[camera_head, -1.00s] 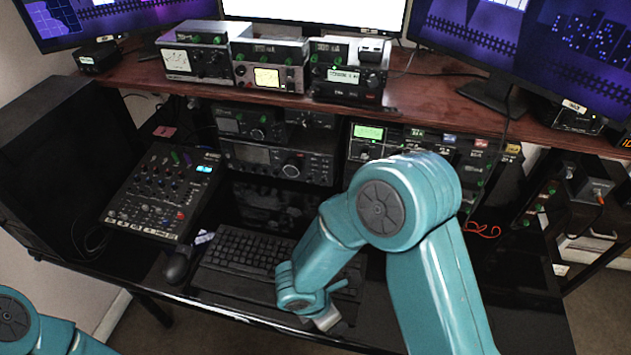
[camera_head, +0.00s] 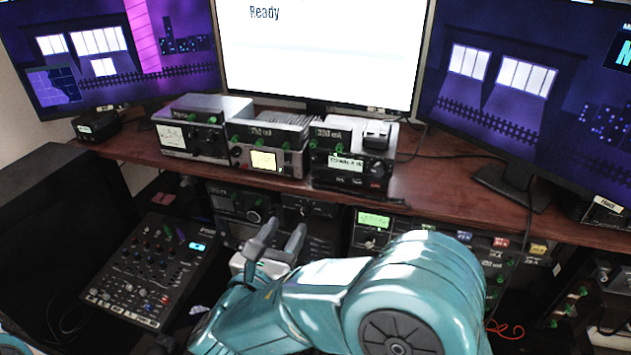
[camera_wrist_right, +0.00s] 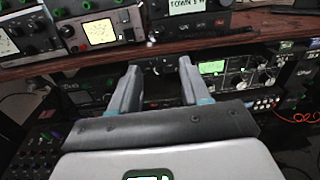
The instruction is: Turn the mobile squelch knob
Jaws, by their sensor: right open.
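No readable label tells me which control is the mobile squelch knob. A compact black radio (camera_head: 345,178) with a small display sits at the right of three units on the shelf, with a dark round knob (camera_head: 377,169) at its right end. Below the shelf, a unit with a green display (camera_head: 372,220) also shows in the wrist view (camera_wrist_right: 212,68). My right gripper (camera_head: 281,238) is open and empty, in front of the lower radios and below the shelf edge. In the wrist view, its fingers (camera_wrist_right: 158,82) point at the lower rack. My left gripper is out of view.
The wooden shelf (camera_head: 440,190) overhangs the lower radios. A mixer panel (camera_head: 150,270) lies at the left. Monitors stand behind the shelf. My right arm hides the keyboard area and part of the lower rack. A red cable (camera_head: 505,330) lies at the right.

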